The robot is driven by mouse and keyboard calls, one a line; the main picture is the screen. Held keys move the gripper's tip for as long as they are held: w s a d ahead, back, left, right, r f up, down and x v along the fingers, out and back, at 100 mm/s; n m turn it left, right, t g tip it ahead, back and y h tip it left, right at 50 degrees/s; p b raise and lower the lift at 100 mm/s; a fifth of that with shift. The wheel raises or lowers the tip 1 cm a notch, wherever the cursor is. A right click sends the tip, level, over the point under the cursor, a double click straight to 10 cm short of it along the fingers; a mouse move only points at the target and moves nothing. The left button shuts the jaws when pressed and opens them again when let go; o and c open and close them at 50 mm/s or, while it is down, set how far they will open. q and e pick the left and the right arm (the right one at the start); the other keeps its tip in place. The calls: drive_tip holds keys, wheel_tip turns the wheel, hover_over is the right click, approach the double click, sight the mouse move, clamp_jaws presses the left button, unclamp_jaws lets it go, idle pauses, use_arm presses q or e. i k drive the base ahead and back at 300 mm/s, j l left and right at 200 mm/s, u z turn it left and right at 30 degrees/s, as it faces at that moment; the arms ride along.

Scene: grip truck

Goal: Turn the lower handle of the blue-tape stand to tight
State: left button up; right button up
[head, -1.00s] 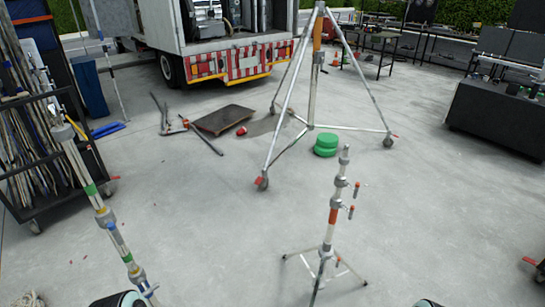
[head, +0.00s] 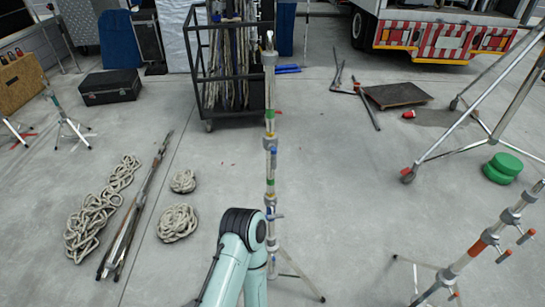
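A tall silver stand (head: 270,165) rises near the middle of the head view. It has green bands and small bluish marks along its pole, with grey collars between the sections. A small handle seems to stick out to the right of its lower collar (head: 272,215), but it is too small to tell whether it is tight. My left arm comes up from the bottom, and its teal and black joint is in front of or beside the stand's lower pole. Neither of my grippers shows.
A second stand (head: 480,247) with orange tape and orange-tipped handles leans in the picture at right. Rope coils (head: 178,223) and long poles (head: 135,210) lie on the floor at left. A black cart (head: 203,85) stands behind.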

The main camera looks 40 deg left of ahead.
sight(274, 216)
drive_tip(key=k+u, duration=0.1)
drive_tip(key=u, duration=1.25)
drive_tip(key=i, duration=0.2)
